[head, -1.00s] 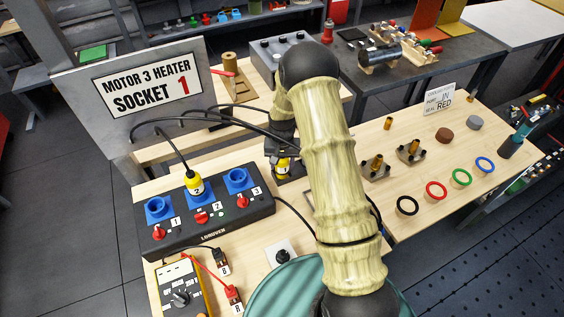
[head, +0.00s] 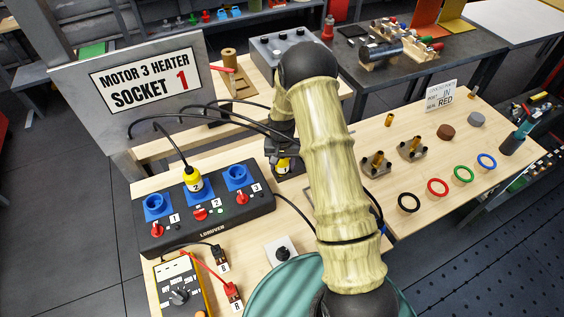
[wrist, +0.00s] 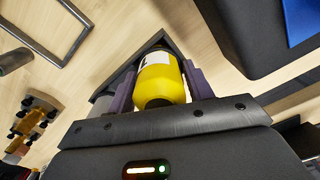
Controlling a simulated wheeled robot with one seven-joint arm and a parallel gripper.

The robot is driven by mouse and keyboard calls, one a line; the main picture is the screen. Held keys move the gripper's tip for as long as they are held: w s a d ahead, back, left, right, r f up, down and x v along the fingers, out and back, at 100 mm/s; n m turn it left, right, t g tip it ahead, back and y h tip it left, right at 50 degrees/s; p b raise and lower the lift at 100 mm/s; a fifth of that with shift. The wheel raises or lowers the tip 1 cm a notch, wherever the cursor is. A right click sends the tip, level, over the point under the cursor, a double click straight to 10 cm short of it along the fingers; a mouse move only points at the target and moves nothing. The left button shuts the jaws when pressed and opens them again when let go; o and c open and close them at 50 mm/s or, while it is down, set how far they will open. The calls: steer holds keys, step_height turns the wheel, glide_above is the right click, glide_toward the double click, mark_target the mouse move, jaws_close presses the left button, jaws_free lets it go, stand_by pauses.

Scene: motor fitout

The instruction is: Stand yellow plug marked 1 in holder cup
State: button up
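The yellow plug (wrist: 160,80) with a white label stands between the purple fingers of my gripper (wrist: 160,88) in the wrist view, and both fingers appear to touch its sides. In the head view the yellow plug (head: 283,164) shows just under my gripper (head: 281,148), beside my forearm. A dark square-edged holder cup (head: 292,173) is at the plug's lower end. Its dark rim also shows behind the plug in the wrist view (wrist: 160,38). How deep the plug sits in it is hidden. The label's number is not readable.
The black socket box (head: 205,228) has blue sockets and red switches; another yellow plug (head: 192,181) marked 2 stands in its middle socket. Black cables arch from the sign panel (head: 143,82) towards my gripper.

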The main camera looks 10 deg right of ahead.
steer(key=o, duration=0.4)
steer(key=shift+c, duration=0.2)
step_height(320, 180, up, 18)
steer(key=b, duration=0.3)
steer(key=shift+f, duration=0.25)
stand_by(0.3)
